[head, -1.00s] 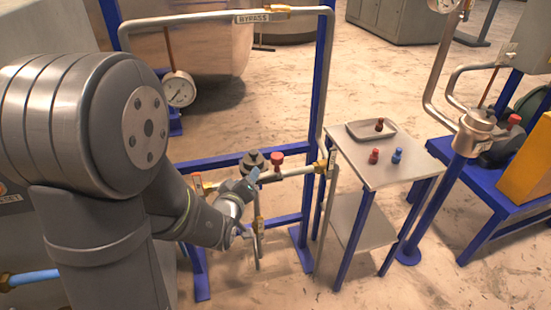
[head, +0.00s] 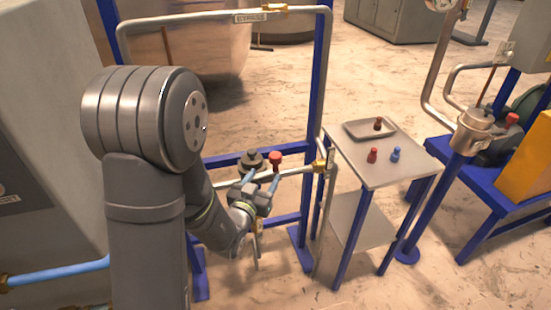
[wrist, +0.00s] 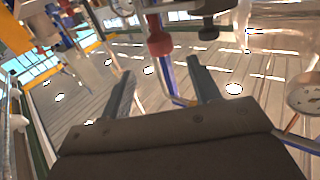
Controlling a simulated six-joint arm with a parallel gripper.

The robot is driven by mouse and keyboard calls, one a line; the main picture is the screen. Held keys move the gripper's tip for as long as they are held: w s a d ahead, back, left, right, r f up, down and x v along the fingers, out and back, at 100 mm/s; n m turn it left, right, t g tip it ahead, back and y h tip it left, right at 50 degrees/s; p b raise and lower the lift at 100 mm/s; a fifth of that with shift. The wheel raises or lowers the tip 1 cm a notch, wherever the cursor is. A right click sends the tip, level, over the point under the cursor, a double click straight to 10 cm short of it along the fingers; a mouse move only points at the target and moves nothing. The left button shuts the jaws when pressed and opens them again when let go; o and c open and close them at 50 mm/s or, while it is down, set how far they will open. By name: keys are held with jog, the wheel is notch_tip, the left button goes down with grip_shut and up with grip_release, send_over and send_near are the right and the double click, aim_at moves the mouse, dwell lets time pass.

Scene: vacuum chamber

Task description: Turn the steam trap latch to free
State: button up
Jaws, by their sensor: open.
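The steam trap on the pipe run has a dark round body (head: 251,161) and, just to its right, a red knob (head: 275,158) on a short stem. The red knob may be the latch; its setting cannot be read. In the wrist view the red knob (wrist: 159,43) hangs ahead of the space between my fingertips, and a dark knob (wrist: 208,30) is to its right. My gripper (head: 263,177) is open and empty, with its fingers pointing up towards the red knob. My gripper also shows in the wrist view (wrist: 160,70), apart from the knob.
A small table (head: 380,172) at the right holds a tray (head: 357,130), with a dark red peg in it, and a red peg (head: 372,155) and a blue peg (head: 396,154) beside it. A blue frame (head: 321,80) and the bypass pipe (head: 200,22) enclose the trap.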

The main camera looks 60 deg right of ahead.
aim_at(273, 162)
jog(key=d, duration=0.3)
jog(key=w+d, duration=0.1)
jog(key=d, duration=0.6)
jog(key=shift+w, duration=0.2)
grip_shut()
